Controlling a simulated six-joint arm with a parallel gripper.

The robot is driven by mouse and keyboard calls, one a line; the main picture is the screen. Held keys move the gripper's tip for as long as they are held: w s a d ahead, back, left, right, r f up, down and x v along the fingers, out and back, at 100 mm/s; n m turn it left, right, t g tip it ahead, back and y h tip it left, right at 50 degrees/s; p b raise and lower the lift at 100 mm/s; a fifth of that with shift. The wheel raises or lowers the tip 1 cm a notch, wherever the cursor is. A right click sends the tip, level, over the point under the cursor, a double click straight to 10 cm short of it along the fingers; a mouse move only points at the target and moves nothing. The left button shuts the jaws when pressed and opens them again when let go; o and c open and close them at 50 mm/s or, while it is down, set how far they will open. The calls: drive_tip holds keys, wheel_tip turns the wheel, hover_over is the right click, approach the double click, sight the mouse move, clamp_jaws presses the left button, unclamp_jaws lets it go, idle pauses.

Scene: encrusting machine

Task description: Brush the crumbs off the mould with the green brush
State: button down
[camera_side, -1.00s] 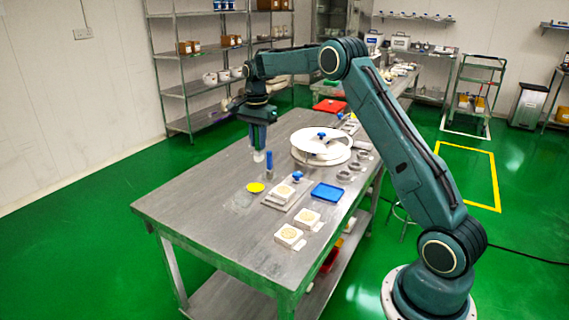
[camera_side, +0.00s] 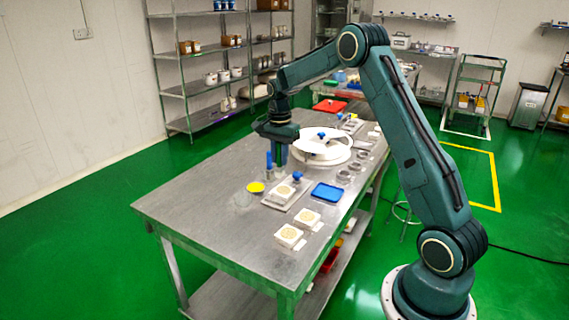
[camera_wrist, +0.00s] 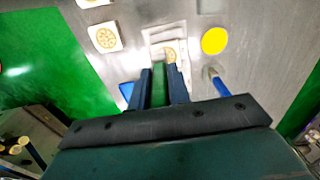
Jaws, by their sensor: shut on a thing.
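My gripper (camera_wrist: 161,78) is shut on the green brush (camera_wrist: 160,86), whose green handle shows between the two dark blue fingers in the wrist view. In the side view my gripper (camera_side: 282,160) is above the table, behind the mould; the brush's bristles cannot be made out there. Crumbs are too small to tell.
A yellow disc (camera_side: 255,188) and a blue-handled tool (camera_side: 269,162) are left of the mould. A blue tray (camera_side: 327,192) lies to its right. Two more pale blocks (camera_side: 307,217) stand nearer the front. A white round machine part (camera_side: 320,143) stands behind. The table's left front is clear.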

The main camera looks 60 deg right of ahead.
sight(279, 176)
drive_tip(key=shift+f, duration=3)
drive_tip(key=shift+d+f, duration=0.4)
drive_tip(key=shift+f, duration=0.3)
drive_tip(key=shift+d, duration=2.85)
drive_tip(key=shift+a, duration=3.35)
drive_tip(key=shift+w+d, duration=0.1)
drive_tip(key=shift+w, duration=0.65)
drive_tip(key=shift+d+r, duration=0.1)
drive_tip(key=shift+d, duration=3)
drive_tip(key=shift+s+a, duration=0.1)
drive_tip(key=shift+a, duration=3)
wheel_tip(279, 176, up, 8)
